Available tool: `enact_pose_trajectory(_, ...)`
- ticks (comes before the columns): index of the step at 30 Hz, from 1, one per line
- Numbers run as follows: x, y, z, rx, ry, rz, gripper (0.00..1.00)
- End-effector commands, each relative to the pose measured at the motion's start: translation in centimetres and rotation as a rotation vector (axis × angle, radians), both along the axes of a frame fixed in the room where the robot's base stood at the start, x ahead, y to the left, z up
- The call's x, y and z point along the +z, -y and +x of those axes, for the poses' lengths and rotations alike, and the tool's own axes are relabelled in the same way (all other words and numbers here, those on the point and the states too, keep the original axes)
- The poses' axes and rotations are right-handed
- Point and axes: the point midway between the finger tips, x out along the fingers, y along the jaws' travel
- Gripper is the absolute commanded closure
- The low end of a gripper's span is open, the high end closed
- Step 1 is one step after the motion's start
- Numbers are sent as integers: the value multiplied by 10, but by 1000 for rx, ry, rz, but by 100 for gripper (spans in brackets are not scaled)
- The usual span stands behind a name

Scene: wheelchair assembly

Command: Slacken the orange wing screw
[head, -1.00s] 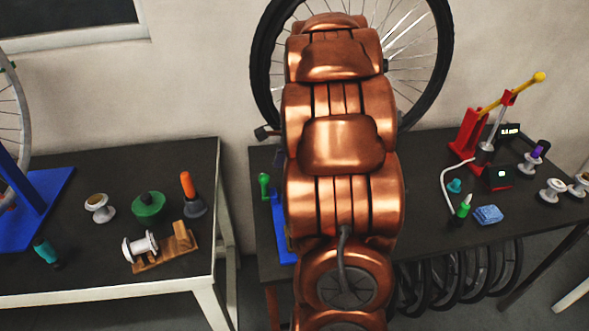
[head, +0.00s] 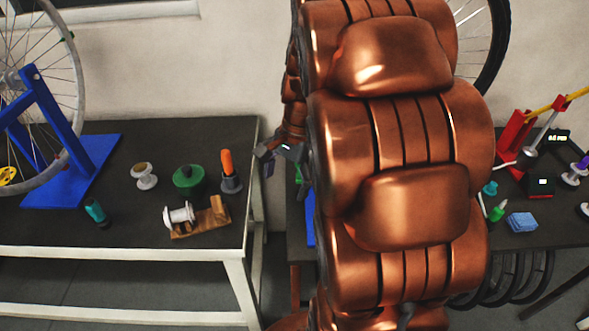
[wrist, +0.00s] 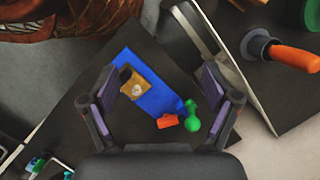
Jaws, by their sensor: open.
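The orange wing screw (wrist: 167,121) shows in the wrist view as a small orange-red piece at the near end of a blue stand base (wrist: 150,85). A green knob (wrist: 192,118) is beside it. My gripper (wrist: 165,84) is open and empty, with its two fingers spread on either side of the stand and apart from the screw. In the head view my gripper (head: 280,150) shows small at the left side of my arm, over the gap between the two tables. My arm hides most of the stand there, and I cannot see the wing screw.
The left table (head: 150,233) holds an orange-handled tool (head: 228,170), a green round part (head: 187,178), a wooden block with a white hub (head: 200,218) and a blue wheel stand (head: 85,165). The right table holds a red-and-yellow press (head: 518,138) and a blue cloth (head: 522,222).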

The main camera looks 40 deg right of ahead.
Motion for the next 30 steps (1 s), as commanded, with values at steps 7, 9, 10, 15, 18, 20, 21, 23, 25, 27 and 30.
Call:
enact_pose_trajectory(7, 13, -31, -20, 190, 7, -22, 12)
enact_pose_trajectory(9, 14, -37, -25, 232, 5, -26, 12)
enact_pose_trajectory(10, 15, -40, -27, 249, 5, -27, 12)
enact_pose_trajectory(15, 17, -48, -34, 309, 6, -32, 12)
enact_pose_trajectory(18, 17, -49, -36, 322, 7, -34, 12)
enact_pose_trajectory(20, 17, -49, -36, 325, 7, -35, 12)
enact_pose_trajectory(21, 17, -49, -36, 325, 7, -35, 12)
enact_pose_trajectory(23, 17, -49, -36, 325, 7, -34, 12)
enact_pose_trajectory(25, 17, -49, -36, 324, 7, -35, 12)
enact_pose_trajectory(27, 17, -49, -36, 324, 6, -34, 12)
enact_pose_trajectory(30, 17, -49, -36, 324, 7, -35, 12)
